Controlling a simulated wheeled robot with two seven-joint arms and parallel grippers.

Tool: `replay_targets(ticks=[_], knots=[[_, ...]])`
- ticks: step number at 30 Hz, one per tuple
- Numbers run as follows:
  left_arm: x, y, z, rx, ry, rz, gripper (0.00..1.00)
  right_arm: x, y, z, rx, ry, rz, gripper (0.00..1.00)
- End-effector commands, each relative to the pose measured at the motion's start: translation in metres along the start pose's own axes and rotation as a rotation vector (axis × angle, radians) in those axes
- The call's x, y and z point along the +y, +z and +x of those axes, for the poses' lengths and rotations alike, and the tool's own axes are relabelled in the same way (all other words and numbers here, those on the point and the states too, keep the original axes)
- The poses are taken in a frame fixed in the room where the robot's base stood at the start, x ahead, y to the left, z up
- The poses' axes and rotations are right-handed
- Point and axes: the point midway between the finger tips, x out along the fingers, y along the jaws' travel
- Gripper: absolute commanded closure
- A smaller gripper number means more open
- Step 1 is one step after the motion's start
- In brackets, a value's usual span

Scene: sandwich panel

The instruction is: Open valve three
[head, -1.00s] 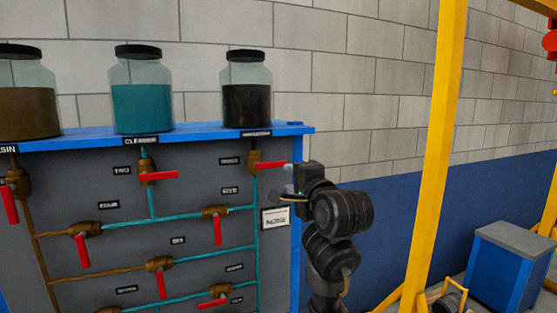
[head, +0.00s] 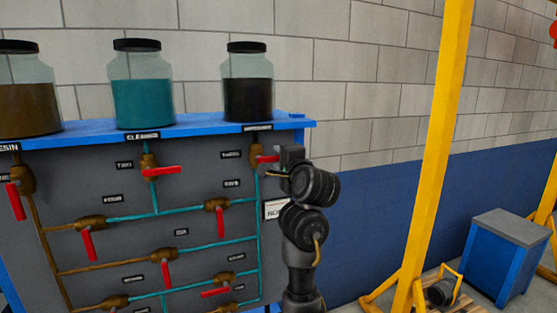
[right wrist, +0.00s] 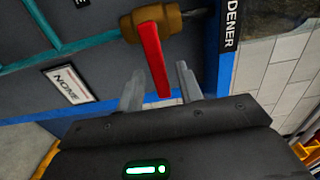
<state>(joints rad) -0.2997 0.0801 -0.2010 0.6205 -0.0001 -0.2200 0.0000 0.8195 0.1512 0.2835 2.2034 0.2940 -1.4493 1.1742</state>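Valve three is the brass valve (head: 256,152) at the panel's upper right, beside a small label and under the jar of dark liquid. Its red handle (head: 266,159) points right, across the vertical pipe; the gripper hides part of it. My right gripper (head: 276,167) is at the handle's free end. In the right wrist view the red handle (right wrist: 152,60) reaches in between the two fingers of the right gripper (right wrist: 160,82). The fingers are apart, with a gap on each side of the handle. My left gripper is not in view.
The panel (head: 200,175) carries several other valves with red handles, on teal and brown pipes. Jars of brown, teal (head: 143,103) and dark liquid (head: 248,99) stand on its blue top. A white sign (right wrist: 70,85) is near the gripper. A yellow post (head: 440,150) stands to the right.

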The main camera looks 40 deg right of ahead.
Motion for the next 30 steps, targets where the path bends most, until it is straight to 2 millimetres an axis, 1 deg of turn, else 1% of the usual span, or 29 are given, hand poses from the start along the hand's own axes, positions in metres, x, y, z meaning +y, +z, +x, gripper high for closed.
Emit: replay_targets(ticks=[4, 12, 14, 18, 21, 30], knots=[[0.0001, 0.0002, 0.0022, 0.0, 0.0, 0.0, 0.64, 0.0004, 0.0006, 0.0082, -0.001, 0.0, -0.001, 0.64], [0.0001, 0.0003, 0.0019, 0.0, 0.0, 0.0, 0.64, -0.0002, 0.0005, 0.0094, -0.001, 0.0, -0.002, 0.64], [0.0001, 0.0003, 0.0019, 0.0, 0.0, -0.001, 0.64, -0.0002, 0.0005, 0.0094, -0.001, 0.0, -0.002, 0.7], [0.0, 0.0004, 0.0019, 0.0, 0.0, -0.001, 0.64, -0.0001, 0.0005, 0.0093, -0.001, 0.0, -0.002, 0.89], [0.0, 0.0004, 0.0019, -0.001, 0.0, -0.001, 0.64, -0.0001, 0.0006, 0.0092, -0.001, 0.0, -0.002, 1.0], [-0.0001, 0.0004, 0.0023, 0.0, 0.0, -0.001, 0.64, 0.0005, -0.0002, 0.0095, 0.0, 0.001, 0.0, 1.0]])
